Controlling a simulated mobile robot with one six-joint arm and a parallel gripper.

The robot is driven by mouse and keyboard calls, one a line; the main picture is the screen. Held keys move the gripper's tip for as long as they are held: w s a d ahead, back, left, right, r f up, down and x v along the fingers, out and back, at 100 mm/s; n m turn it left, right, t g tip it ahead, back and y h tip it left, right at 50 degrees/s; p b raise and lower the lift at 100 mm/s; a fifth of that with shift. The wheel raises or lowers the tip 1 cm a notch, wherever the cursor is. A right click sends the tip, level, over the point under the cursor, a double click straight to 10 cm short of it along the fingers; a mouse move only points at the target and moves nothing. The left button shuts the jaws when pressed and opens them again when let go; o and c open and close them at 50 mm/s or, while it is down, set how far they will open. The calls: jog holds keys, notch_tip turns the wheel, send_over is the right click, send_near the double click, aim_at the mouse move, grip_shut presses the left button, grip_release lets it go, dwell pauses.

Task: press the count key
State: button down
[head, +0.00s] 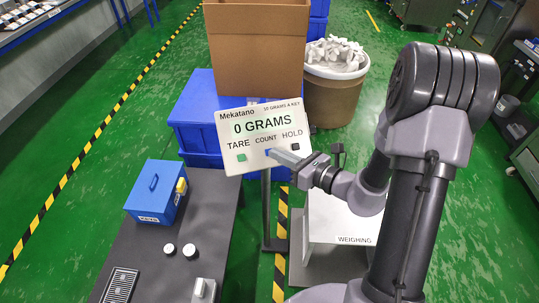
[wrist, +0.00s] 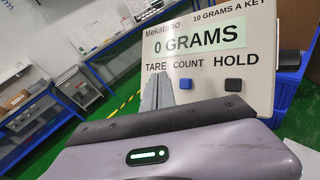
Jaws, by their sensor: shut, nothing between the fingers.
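The white Mekatano panel (head: 240,122) stands on a post and reads 0 GRAMS; it also fills the upper right of the wrist view (wrist: 259,62). Under the COUNT label is the blue count key (wrist: 185,84). The black hold key (head: 295,146) is to its right and the green tare key (head: 242,157) to its left. My gripper (head: 273,153) is shut and empty, its tips close to the panel by the count key. In the wrist view my gripper (wrist: 157,78) lies left of the blue key and hides the tare key. I cannot tell whether it touches the panel.
A blue box (head: 150,195) and small white-topped items are on the dark bench (head: 205,225) at left. A white weighing platform (head: 338,222) is below my arm. A cardboard box (head: 257,45) and a drum with white pieces (head: 335,95) stand behind the panel.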

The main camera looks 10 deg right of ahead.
jog(key=shift+w+a+f+b, duration=0.1)
jog(key=shift+w+f+b, duration=0.7)
jog(key=shift+w+f, duration=0.8)
dwell(0.8)
jog(key=shift+w+f, duration=0.25)
jog(key=shift+w+f+b, duration=0.25)
jog(key=shift+f+b, duration=0.05)
jog(key=shift+b, duration=0.1)
dwell(0.6)
jog(key=shift+s+r+p, duration=0.3)
jog(key=shift+s+r, duration=0.25)
